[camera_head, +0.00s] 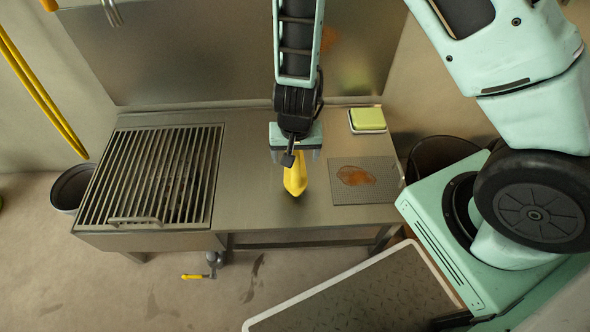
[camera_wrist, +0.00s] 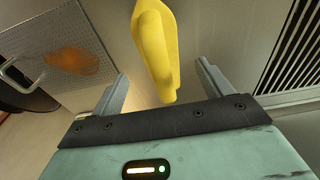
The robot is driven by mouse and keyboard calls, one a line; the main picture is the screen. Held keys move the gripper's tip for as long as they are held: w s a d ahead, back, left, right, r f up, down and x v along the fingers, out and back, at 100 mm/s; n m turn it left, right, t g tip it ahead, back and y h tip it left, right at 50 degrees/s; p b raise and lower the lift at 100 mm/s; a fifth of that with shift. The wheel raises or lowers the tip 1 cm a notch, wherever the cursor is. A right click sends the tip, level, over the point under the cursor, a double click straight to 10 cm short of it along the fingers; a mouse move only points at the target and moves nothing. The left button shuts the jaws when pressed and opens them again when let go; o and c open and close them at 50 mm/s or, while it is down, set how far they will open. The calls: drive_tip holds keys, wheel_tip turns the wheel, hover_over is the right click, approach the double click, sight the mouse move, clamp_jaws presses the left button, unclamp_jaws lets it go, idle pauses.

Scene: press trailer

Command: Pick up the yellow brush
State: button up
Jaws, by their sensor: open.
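The yellow brush (camera_head: 295,178) is on the steel counter, right of the grill, partly hidden under my gripper in the head view. In the wrist view the yellow brush (camera_wrist: 157,50) runs from the top edge down toward the space between my fingers. My gripper (camera_head: 295,155) is above the brush and open; in the wrist view its two fingers (camera_wrist: 165,85) stand apart, one on each side of the brush's near end. I see no finger touching the brush. Whether it lies flat or stands raised is hard to tell.
A slatted grill (camera_head: 153,175) fills the counter's left part. A perforated plate (camera_head: 385,193) with an orange-brown stain lies to the right, with a green-yellow sponge (camera_head: 368,118) on a tray behind it. A steel backsplash (camera_head: 200,55) rises behind. A yellow-handled valve (camera_head: 197,276) is below the counter.

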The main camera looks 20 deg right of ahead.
drive_tip(key=f+b, duration=0.2)
drive_tip(key=f, duration=0.1)
drive_tip(key=f+b, duration=0.1)
drive_tip(key=f, duration=0.1)
drive_tip(key=shift+w+d+f+b, duration=0.1)
drive_tip(key=shift+w+d+b, duration=0.05)
drive_tip(key=shift+w+b, duration=0.2)
drive_tip(key=shift+w, duration=0.1)
drive_tip(key=c, duration=1.2)
drive_tip(key=shift+r, duration=0.2)
wheel_tip(320, 180, up, 10)
drive_tip(key=p, duration=0.7)
drive_tip(key=shift+f, duration=0.1)
drive_tip(key=shift+o, duration=1.4)
drive_tip(key=shift+c, duration=0.3)
